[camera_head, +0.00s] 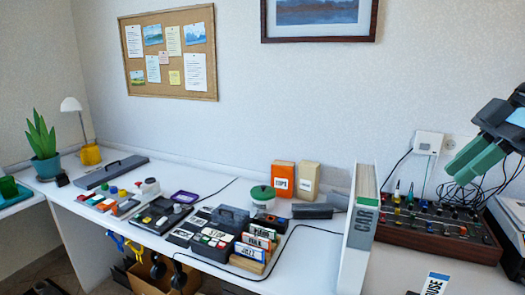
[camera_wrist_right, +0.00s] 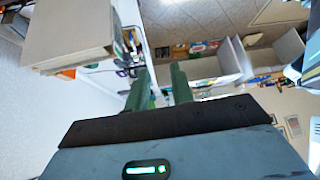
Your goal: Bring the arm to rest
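My left gripper is in neither view.
A white desk (camera_head: 210,180) runs along the wall with several small cases and boxes. Black cables (camera_head: 490,170) hang behind the right gripper.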

